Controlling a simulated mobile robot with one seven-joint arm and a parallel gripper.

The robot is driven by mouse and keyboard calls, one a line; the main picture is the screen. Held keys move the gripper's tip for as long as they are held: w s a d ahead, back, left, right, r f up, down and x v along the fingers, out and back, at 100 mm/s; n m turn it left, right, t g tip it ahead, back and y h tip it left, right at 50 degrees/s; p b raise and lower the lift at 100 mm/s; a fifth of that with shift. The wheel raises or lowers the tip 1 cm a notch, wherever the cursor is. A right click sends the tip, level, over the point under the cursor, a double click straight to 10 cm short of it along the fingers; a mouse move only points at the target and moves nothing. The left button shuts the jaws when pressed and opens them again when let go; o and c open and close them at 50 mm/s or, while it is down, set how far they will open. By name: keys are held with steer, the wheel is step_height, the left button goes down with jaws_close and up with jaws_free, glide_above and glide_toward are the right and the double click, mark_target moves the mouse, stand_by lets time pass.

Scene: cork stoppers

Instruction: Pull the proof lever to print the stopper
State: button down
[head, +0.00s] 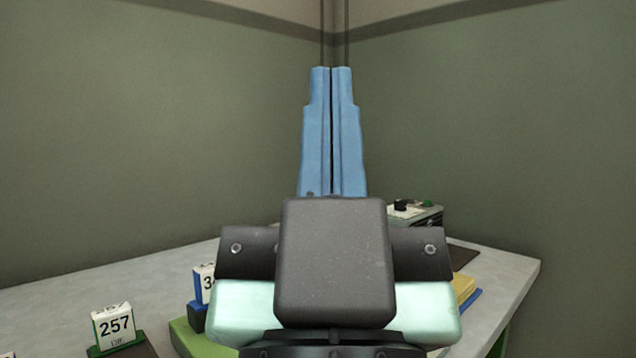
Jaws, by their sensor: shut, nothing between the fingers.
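My gripper (331,72) is in the middle of the head view, its two long blue fingers pointing up and away and pressed together. Nothing is held between them. The gripper is raised in front of the room corner and hides the middle of the table. I cannot make out the proof lever or a stopper. A grey box with a light top and a black knob (402,207) stands partly hidden behind the gripper on the right; I cannot tell whether it belongs to the lever.
The grey table (136,272) reaches back to the walls. Another numbered card (203,283) stands in a blue holder, partly hidden. Yellow and blue items (466,289) lie at the right. The left back table is clear.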

step_height(320, 180, up, 53)
steer(key=p, duration=5)
steer(key=shift+d, duration=0.1)
